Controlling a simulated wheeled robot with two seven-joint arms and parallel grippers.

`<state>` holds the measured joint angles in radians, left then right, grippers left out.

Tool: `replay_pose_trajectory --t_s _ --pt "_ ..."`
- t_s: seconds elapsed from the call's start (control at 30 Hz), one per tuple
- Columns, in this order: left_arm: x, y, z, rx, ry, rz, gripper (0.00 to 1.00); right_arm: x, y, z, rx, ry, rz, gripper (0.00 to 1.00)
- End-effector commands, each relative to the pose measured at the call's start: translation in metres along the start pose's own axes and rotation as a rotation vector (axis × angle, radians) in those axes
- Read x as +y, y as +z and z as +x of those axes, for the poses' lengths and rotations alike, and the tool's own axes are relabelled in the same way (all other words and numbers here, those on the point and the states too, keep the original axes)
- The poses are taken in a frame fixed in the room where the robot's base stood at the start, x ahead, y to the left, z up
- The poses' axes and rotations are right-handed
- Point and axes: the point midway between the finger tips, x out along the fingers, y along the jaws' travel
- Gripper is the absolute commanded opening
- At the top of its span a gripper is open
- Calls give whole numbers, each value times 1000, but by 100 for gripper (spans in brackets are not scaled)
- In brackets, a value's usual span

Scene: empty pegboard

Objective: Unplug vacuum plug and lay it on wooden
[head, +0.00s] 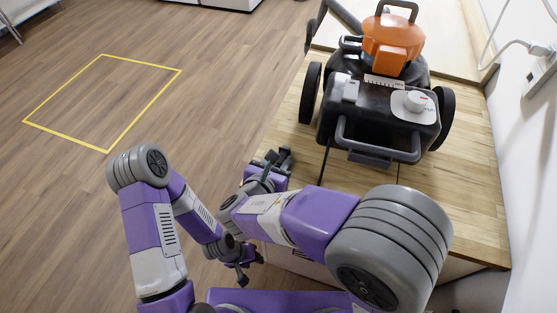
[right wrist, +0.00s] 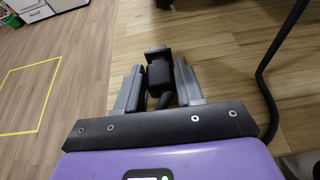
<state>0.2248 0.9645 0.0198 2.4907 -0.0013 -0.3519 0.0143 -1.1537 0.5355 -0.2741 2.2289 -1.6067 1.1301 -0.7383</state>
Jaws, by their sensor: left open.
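A black plug-like piece (right wrist: 159,76) with a short dark cord stub shows in the right wrist view, over the wooden surface. It sits between the two fingers of my right gripper (right wrist: 160,88). Whether the fingers press on it, and whether it rests on the wood, I cannot tell. In the head view my right gripper (head: 277,158) is at the left edge of the wooden top (head: 465,180). A pale plug (head: 538,50) with a grey cord is at the wall outlet (head: 541,75). My left gripper (head: 246,272) is open and empty, low beside the bench.
An orange and black vacuum-like machine (head: 392,45) with wheels and a front handle stands on the wooden top. The white wall borders it on the right. Bare wood lies in front of the machine. A yellow square (head: 145,63) marks open floor at the left.

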Motion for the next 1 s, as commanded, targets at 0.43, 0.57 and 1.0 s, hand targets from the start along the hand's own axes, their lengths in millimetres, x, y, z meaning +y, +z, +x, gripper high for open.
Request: replay_pose_trajectory --t_s 0.43,0.57,1.0 --pt "0 0 0 0 0 0 43 0 0 0 0 0 0 65" --pt "2 0 -4 0 0 0 43 1 1 -10 0 2 0 65" --pt "9 1 -23 0 0 0 43 0 1 -73 0 1 0 65"
